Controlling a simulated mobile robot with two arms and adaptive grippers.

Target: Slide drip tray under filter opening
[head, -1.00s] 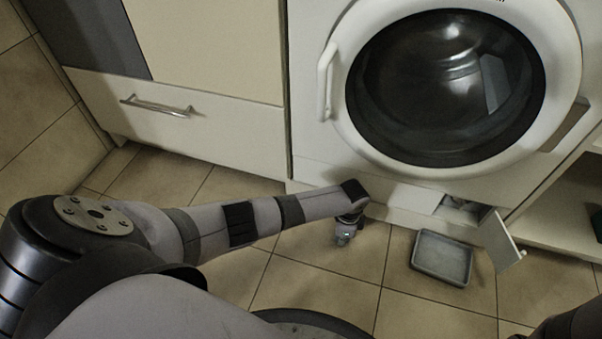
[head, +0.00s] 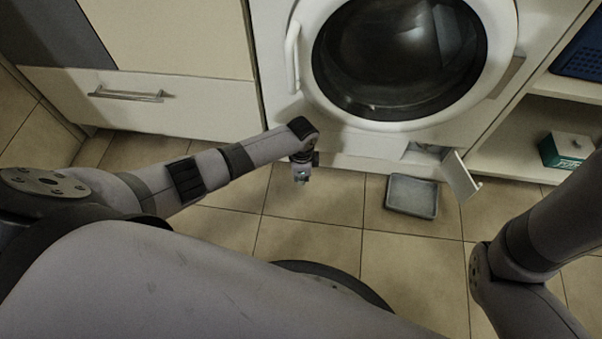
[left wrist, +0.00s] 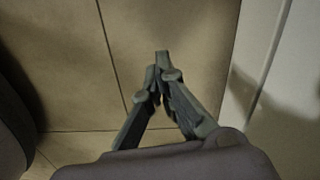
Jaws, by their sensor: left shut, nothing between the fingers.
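The grey drip tray (head: 412,196) lies flat on the floor tiles in front of the washing machine, just below the filter opening (head: 426,152). I cannot tell how far its back edge reaches under the opening. The small filter flap (head: 459,177) hangs open to the right of the tray. My left gripper (head: 301,175) points down to the left of the tray, clear of it. In the left wrist view its fingers (left wrist: 162,62) are closed together with nothing between them, above bare tiles. My right arm shows at the right edge of the head view; its gripper is out of frame.
The washing machine door (head: 399,58) is shut. A white drawer front (head: 140,104) stands at the left. An open shelf at the right holds a green box (head: 567,150) and a blue basket (head: 580,52). Floor tiles (head: 310,222) between gripper and tray are free.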

